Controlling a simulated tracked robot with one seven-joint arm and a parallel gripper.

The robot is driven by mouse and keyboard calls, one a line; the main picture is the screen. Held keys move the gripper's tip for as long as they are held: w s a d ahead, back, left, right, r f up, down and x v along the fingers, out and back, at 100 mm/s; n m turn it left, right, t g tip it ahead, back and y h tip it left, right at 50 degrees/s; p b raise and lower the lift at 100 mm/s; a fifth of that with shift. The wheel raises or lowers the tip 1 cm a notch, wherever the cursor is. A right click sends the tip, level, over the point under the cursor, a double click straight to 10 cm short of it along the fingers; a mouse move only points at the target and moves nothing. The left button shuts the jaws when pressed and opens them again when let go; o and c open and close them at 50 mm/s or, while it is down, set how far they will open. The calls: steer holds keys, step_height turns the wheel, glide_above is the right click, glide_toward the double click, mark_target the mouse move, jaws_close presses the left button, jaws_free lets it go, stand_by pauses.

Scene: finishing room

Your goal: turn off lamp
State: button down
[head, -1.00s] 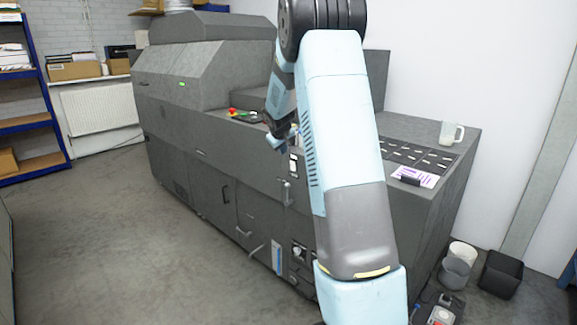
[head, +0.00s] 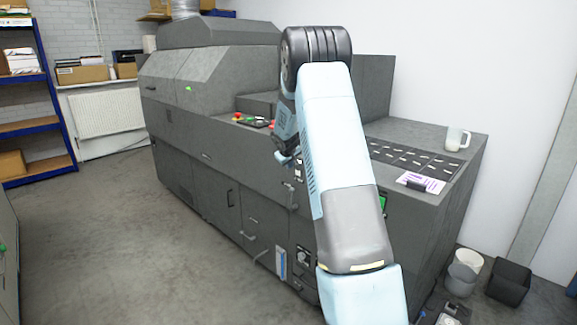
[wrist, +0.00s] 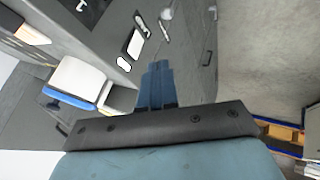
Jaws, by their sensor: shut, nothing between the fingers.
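No thing that is clearly a lamp shows in either view. A white-framed switch plate (head: 298,169) sits on the front of the grey machine (head: 195,150), just right of my gripper (head: 286,160). In the wrist view, two white-framed switch fittings (wrist: 135,43) lie on the machine's face beyond my gripper (wrist: 158,68). Its blue fingers are together and empty, pointing towards that face. Whether the fingertips touch the machine cannot be told. A small green light (head: 189,89) shows on the machine's upper left panel. My arm hides part of the machine's front.
Red and green buttons (head: 240,118) sit on the machine's ledge. A mug (head: 457,140) and a purple-printed sheet (head: 419,182) rest on its right top. The floor at left (head: 110,240) is clear.

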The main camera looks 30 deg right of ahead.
mark_target(297, 173)
steer(key=w+d+f, duration=0.5)
steer(key=d, duration=0.1)
steer(key=shift+w+d+f, duration=0.15)
steer(key=shift+w+f, duration=0.15)
steer(key=shift+f, duration=0.05)
steer(key=shift+d, duration=0.1)
stand_by(0.4)
steer(key=shift+w+d+r, duration=0.15)
steer(key=shift+d, duration=0.15)
steer(key=shift+r, duration=0.2)
steer(key=shift+r, duration=0.6)
